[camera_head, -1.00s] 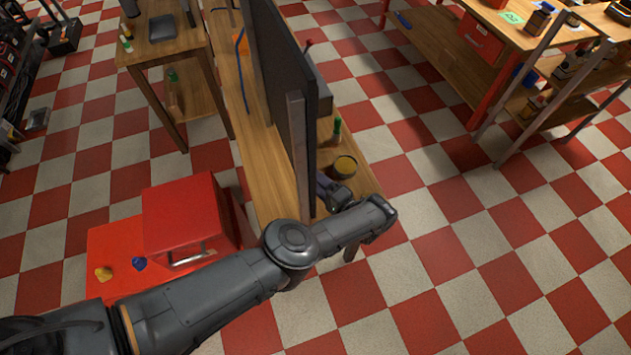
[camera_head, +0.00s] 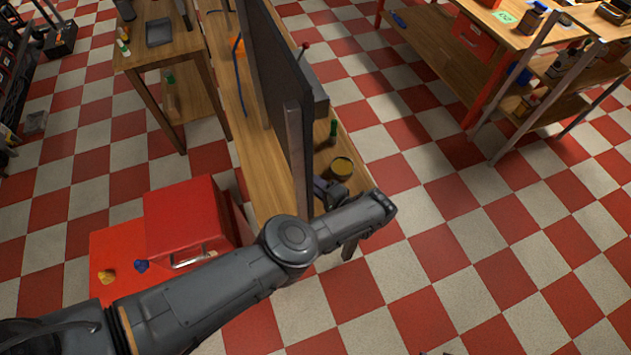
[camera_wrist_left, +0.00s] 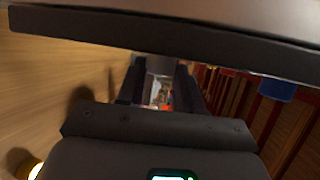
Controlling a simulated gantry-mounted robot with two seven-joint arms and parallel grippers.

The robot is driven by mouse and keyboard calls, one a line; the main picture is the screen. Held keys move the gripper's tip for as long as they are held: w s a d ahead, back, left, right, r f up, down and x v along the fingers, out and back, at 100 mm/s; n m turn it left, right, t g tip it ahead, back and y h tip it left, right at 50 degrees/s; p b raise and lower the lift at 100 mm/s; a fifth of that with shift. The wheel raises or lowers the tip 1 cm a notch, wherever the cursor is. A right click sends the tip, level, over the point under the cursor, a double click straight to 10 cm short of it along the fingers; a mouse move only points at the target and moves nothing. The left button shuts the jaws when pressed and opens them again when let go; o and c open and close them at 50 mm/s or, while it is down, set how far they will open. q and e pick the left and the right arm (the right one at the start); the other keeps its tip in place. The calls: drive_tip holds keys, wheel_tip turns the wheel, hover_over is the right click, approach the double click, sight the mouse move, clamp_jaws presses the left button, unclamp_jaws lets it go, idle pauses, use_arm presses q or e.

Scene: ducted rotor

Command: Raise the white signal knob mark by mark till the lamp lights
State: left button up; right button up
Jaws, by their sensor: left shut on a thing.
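My left arm reaches past the front end of an upright dark panel (camera_head: 283,90) on a wooden bench. In the wrist view the two dark fingers of my left gripper (camera_wrist_left: 160,85) stand a little apart under a dark edge. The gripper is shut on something. A pale patch shows between the fingers, but I cannot tell whether it is the white signal knob. I cannot make out marks or a lamp. My right gripper is not in view.
A yellow-topped jar (camera_head: 342,168) and a green bottle (camera_head: 333,130) stand on the bench right of the panel. A red box (camera_head: 187,222) is at the left, below the bench. A workbench (camera_head: 440,60) stands at the upper right. Checkered floor lies open at right.

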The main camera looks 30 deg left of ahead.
use_arm(q)
drive_tip(key=shift+w+a+r+m+g+h+p, duration=0.1)
drive_tip(key=shift+r+m+g+h+p, duration=0.2)
drive_tip(key=shift+h+p, duration=0.45)
drive_tip(key=shift+a+r+m+g+h+p, duration=0.1)
drive_tip(key=shift+g+h+p, duration=0.35)
drive_tip(key=shift+h+p, duration=0.3)
drive_tip(key=shift+w+r+m+g+h+p, duration=0.1)
drive_tip(key=shift+r+m+g+h+p, duration=0.2)
drive_tip(key=shift+h+p, duration=0.45)
drive_tip(key=shift+f, duration=0.2)
drive_tip(key=o, duration=1)
drive_tip(key=shift+o, duration=0.2)
drive_tip(key=shift+d, duration=0.1)
drive_tip(key=p+v, duration=0.5)
drive_tip(key=v, duration=0.5)
drive_tip(key=shift+d+r+p, duration=0.15)
drive_tip(key=shift+d+p, duration=0.15)
drive_tip(key=shift+p, duration=0.1)
